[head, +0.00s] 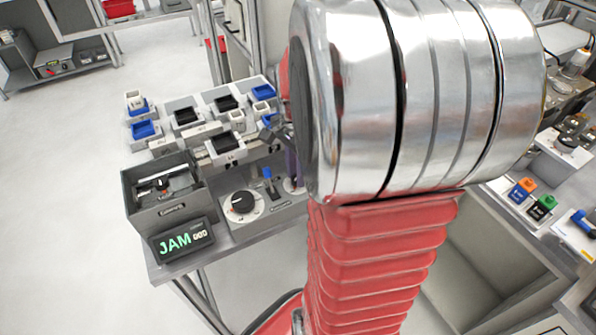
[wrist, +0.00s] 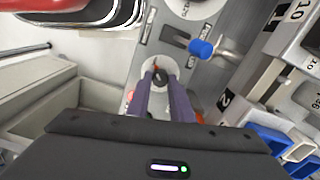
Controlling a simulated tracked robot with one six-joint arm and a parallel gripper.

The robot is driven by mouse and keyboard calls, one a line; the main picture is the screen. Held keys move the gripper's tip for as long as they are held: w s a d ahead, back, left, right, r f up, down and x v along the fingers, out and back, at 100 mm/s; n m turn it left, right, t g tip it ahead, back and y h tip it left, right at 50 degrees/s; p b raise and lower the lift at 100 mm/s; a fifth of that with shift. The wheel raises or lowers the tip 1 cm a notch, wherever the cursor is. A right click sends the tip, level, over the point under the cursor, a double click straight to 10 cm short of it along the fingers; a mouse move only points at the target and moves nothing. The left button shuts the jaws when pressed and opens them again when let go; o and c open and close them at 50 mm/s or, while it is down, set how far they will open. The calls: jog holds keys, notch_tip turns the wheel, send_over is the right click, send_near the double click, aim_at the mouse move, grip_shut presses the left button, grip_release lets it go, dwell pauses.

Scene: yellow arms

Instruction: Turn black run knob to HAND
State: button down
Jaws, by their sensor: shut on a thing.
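In the wrist view a small black knob (wrist: 157,75) with a red-orange mark sits on a round white dial on a grey panel. My gripper (wrist: 160,84) has its two purple fingers shut on this knob, one on each side. The dial's lettering is too small to read. In the head view my gripper (head: 292,172) reaches down to a pale dial (head: 293,187) at the panel's right end. My arm partly covers that dial, and the knob is hidden there.
Left of the held knob stand a blue-tipped lever (head: 267,173) and a larger black knob (head: 242,203) on a white dial. A grey bin (head: 150,207) and a display reading JAM (head: 181,240) are farther left. Blue and black trays (head: 186,118) stand behind.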

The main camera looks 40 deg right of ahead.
jog(key=shift+a, duration=0.15)
jog(key=n, duration=0.4)
jog(key=shift+s+a, duration=0.1)
jog(key=n, duration=0.4)
jog(key=shift+n, duration=0.4)
jog(key=n, duration=0.4)
jog(key=shift+f+n, duration=0.1)
jog(key=shift+n, duration=0.2)
jog(key=shift+s+n, duration=0.1)
jog(key=shift+n, duration=2.1)
jog(key=c, duration=1.9)
grip_release()
jog(key=shift+c, duration=0.2)
jog(key=o, duration=0.4)
